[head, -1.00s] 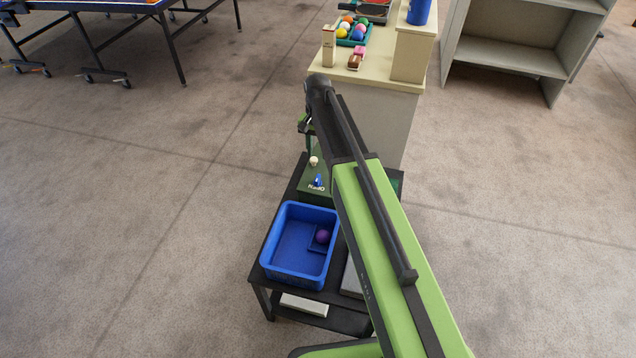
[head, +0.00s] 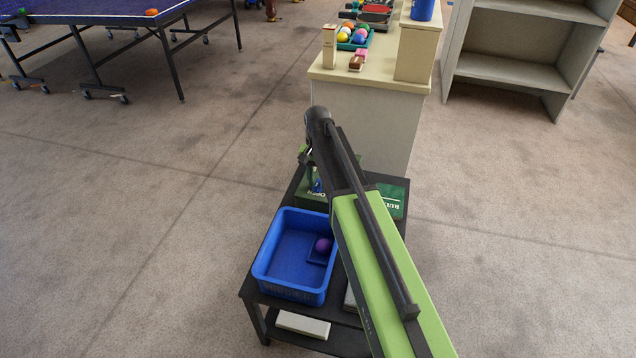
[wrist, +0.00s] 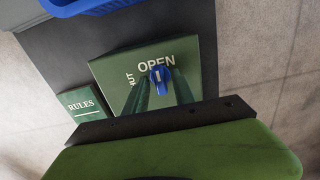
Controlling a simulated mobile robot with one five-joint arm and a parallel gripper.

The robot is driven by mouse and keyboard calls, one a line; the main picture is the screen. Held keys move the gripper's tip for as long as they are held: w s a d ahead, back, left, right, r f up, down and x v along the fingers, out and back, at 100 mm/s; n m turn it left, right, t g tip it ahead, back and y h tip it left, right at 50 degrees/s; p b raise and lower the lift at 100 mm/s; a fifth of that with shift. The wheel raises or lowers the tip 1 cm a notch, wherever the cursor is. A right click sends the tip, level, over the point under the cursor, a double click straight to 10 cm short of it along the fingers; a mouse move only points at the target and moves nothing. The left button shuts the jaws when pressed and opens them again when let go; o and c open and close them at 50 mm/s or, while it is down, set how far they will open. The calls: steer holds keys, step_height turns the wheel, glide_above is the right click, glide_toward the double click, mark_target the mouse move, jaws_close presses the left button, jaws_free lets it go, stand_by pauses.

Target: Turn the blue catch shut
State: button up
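A green box (wrist: 112,72) marked OPEN and, partly hidden, SHUT lies on a dark stand. The blue catch (wrist: 160,76) is on its top, its white-marked grip pointing at the word OPEN. In the head view the green box (head: 308,198) and blue catch (head: 317,186) show in part beneath my arm. My gripper (wrist: 161,80) is over the box in the wrist view, its two green fingers apart, one on each side of the catch. I cannot tell whether they touch it. In the head view my gripper (head: 312,176) is mostly hidden by the arm.
A blue bin (head: 262,262) with a purple ball (head: 323,246) stands on the black stand (head: 250,290), near the box. A green RULES book (head: 396,196) lies beside the box. A cream counter (head: 365,115) stands behind. Open floor lies to the left.

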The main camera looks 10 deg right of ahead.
jaws_close()
steer(key=shift+n, duration=0.4)
steer(key=n, duration=1.1)
steer(key=shift+n, duration=0.4)
steer(key=n, duration=0.5)
steer(key=shift+n, duration=0.3)
steer(key=shift+o, duration=1)
jaws_free()
